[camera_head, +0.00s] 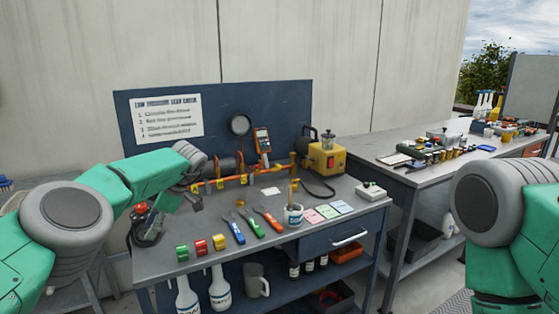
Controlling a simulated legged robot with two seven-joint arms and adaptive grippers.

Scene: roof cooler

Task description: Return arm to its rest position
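My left arm reaches in from the left, over the left end of the near workbench (300,243). Its gripper (193,191) is small and dark, close to the left end of a copper-coloured pipe assembly (232,180) at the back of the bench. I cannot tell whether its fingers are open or shut, or whether they touch the pipe. On the right only my right shoulder and upper arm show; the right gripper is out of view.
Red, green and yellow blocks (201,247), coloured hand tools (268,219), a cup (293,214) and a yellow pump (326,158) stand on the bench. A blue back panel (285,105) rises behind. A second bench (415,175) stands at the right.

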